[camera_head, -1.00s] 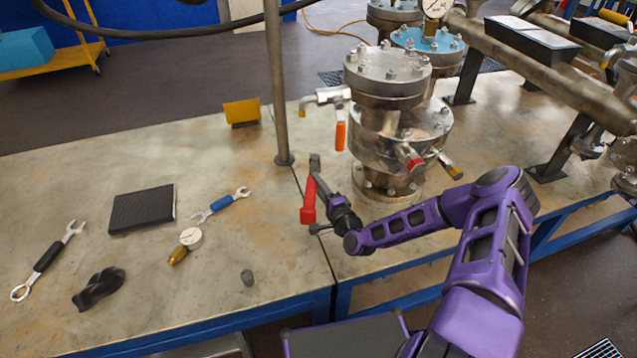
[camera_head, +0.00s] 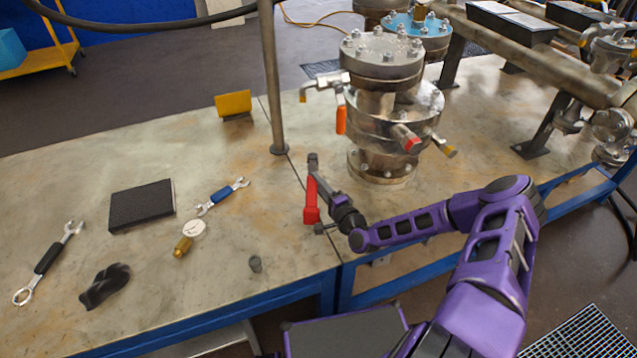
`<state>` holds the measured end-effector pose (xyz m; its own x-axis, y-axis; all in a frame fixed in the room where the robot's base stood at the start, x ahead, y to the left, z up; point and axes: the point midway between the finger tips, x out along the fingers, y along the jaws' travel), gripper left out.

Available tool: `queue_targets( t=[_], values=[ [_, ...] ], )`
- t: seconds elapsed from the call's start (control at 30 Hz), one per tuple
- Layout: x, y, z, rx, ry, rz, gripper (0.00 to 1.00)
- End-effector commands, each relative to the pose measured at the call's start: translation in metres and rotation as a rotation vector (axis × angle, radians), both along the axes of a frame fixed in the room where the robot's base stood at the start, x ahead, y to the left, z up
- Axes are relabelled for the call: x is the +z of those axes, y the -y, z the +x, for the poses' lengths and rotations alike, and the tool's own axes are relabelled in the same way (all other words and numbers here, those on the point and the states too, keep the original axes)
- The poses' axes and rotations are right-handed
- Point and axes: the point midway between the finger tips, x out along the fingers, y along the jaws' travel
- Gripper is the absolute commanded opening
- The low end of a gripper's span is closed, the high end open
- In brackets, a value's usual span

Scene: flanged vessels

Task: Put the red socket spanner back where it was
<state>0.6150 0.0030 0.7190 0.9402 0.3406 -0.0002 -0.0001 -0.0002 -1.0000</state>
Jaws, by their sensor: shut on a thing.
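The red socket spanner (camera_head: 311,202) is in my gripper (camera_head: 318,182), with its red handle hanging to the left of the gripper and its grey end at the top. My gripper is shut on it above the workbench (camera_head: 215,245), in front of and to the left of the flanged vessel (camera_head: 382,110). Whether the spanner touches the bench is hard to tell. The gripper's fingers are partly hidden by the spanner and the wrist.
An upright post (camera_head: 271,90) stands behind the gripper.

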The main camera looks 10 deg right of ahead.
Motion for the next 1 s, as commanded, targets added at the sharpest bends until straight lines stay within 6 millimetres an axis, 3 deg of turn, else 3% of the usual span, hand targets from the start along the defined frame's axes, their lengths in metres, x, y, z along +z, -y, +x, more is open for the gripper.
queue_targets(
  t=[0.53,1.0],
  values=[
    [-0.054,0.000,0.000,0.000,0.003,0.001,0.00],
    [-0.059,-0.001,0.000,0.001,0.003,0.001,0.00]
  ],
)
